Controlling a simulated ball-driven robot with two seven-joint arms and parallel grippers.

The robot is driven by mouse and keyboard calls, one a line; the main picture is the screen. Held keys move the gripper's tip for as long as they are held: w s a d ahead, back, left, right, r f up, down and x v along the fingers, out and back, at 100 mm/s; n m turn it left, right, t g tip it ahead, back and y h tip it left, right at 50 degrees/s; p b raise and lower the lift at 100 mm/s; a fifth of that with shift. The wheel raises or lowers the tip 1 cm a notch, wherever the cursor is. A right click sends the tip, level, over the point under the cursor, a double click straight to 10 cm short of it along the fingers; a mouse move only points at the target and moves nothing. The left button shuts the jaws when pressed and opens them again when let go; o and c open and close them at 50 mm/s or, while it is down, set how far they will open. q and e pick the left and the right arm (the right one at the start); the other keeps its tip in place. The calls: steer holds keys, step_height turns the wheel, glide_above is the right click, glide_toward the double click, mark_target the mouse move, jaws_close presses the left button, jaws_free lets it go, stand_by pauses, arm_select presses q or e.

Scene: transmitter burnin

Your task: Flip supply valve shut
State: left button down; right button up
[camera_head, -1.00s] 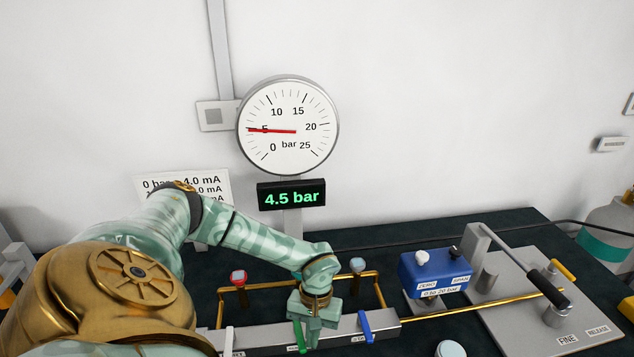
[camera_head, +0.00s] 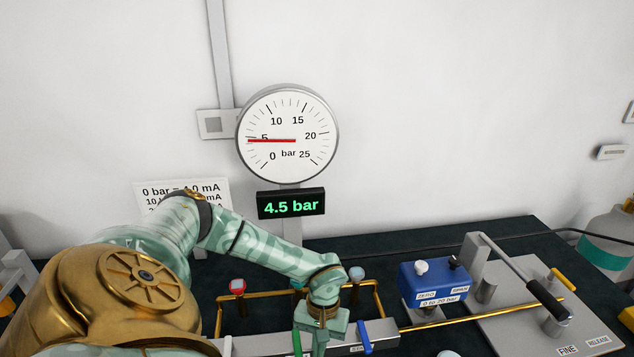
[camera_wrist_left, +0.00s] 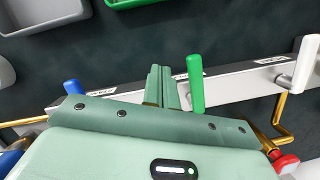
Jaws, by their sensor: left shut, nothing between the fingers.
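The valve block (camera_head: 350,350) is a long grey bar with a white lever (camera_head: 227,346), a green lever (camera_head: 297,343) and a blue lever (camera_head: 364,337). Their labels are too small or covered to read, so I cannot tell which is the supply valve. My left gripper (camera_head: 318,346) is at the bar between the green and blue levers. In the left wrist view its fingers (camera_wrist_left: 161,88) are shut and empty, close beside the green lever (camera_wrist_left: 195,84); contact is unclear. The blue lever (camera_wrist_left: 75,87) and white lever (camera_wrist_left: 305,62) also show there. My right gripper is not in view.
A round gauge (camera_head: 288,118) and a display (camera_head: 291,204) reading 4.5 bar are at the wall. Red-topped (camera_head: 237,286) and grey-topped (camera_head: 356,273) fittings and brass pipes stand behind the bar. A blue transmitter (camera_head: 435,284) and a lever pump (camera_head: 520,282) are at right.

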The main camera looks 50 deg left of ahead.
arm_select(q)
steer(key=w+d+r+p, duration=0.1)
steer(key=w+r, duration=0.2)
steer(key=r, duration=0.6)
steer(key=shift+w+d+r, duration=0.3)
steer(key=shift+w+d, duration=0.1)
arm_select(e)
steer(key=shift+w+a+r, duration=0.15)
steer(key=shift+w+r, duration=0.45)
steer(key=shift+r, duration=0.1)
arm_select(q)
steer(key=shift+w, duration=0.1)
